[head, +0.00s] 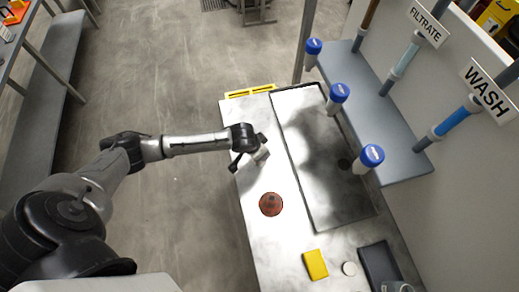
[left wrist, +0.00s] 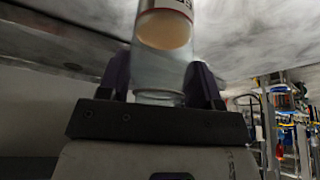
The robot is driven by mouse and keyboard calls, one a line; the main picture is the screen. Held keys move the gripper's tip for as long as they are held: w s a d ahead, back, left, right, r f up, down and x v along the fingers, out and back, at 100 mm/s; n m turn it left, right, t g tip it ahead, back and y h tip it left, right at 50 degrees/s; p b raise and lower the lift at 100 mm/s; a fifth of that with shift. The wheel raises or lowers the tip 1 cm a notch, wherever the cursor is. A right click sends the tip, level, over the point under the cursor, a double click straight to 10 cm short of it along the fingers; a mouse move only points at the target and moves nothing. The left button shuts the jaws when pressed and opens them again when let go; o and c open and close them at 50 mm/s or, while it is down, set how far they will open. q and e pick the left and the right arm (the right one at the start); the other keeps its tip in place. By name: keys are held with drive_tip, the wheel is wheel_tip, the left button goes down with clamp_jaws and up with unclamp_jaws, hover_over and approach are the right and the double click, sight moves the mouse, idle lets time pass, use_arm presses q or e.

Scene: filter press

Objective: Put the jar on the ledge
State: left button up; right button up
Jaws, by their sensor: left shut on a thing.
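My left gripper (head: 256,157) is over the left part of the metal bench, beside the sunken basin. In the left wrist view, my left gripper (left wrist: 163,88) is shut on a clear glass jar (left wrist: 160,66). The jar has a red-edged, lettered label and pale contents, and stands between the two dark fingers. In the head view only a small pale part of the jar (head: 262,152) shows by the fingers. The blue-grey ledge (head: 385,125) runs along the wall at the right, beyond the basin and apart from the jar. My right gripper is not in view.
Several blue-topped fittings (head: 371,156) line the ledge's near edge, with pipes above. The bench (head: 262,235) carries a brown round object (head: 271,204), a yellow block (head: 315,264), a white disc (head: 349,268) and a dark tray (head: 380,265). The basin (head: 320,165) looks empty.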

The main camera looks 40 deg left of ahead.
use_arm(q)
drive_tip(key=shift+f, duration=0.25)
drive_tip(key=shift+f, duration=0.1)
drive_tip(key=o, duration=1.1)
drive_tip(key=d+p+v, duration=0.1)
drive_tip(key=v, duration=1.1)
drive_tip(key=s+d+f+m+h, duration=0.1)
drive_tip(key=s+d+f, duration=0.2)
drive_tip(key=s+d, duration=0.5)
drive_tip(key=shift+n+g+y, duration=0.5)
drive_tip(key=shift+n+y, duration=0.1)
drive_tip(key=shift+y, duration=0.2)
drive_tip(key=s, duration=0.8)
drive_tip(key=s+a, duration=0.1)
drive_tip(key=s, duration=0.3)
drive_tip(key=shift+s+f, duration=0.15)
drive_tip(key=shift+f, duration=0.25)
